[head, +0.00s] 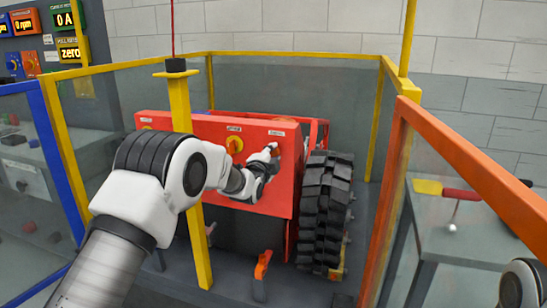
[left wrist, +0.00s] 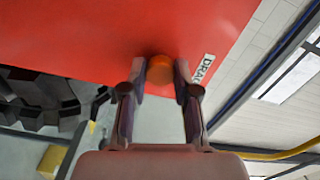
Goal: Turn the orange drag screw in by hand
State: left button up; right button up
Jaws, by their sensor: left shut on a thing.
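The orange drag screw (left wrist: 160,69) is a round knob on the red front panel (head: 216,172) of the tracked carrier, beside a white label reading "DRAG" (left wrist: 203,67). My left gripper (head: 272,153) reaches the panel's upper right part in the head view. In the left wrist view its two fingers (left wrist: 160,76) stand on either side of the orange screw and are closed on it. In the head view the gripper mostly hides the screw. My right gripper is out of view; only a bit of my right arm shows at the lower right corner.
A yellow post (head: 190,180) stands in front of the panel, close to my left arm. A black track (head: 325,208) is at the right. Blue, yellow and orange (head: 470,160) frame rails surround the carrier. A side table (head: 455,240) stands right.

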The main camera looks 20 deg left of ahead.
pick_arm(q)
jog(key=shift+m, duration=0.3)
jog(key=shift+f, duration=0.1)
jog(key=shift+m, duration=0.7)
jog(key=m+b, duration=0.1)
jog(key=m, duration=0.7)
jog(key=shift+b, duration=0.35)
jog(key=shift+m, duration=0.3)
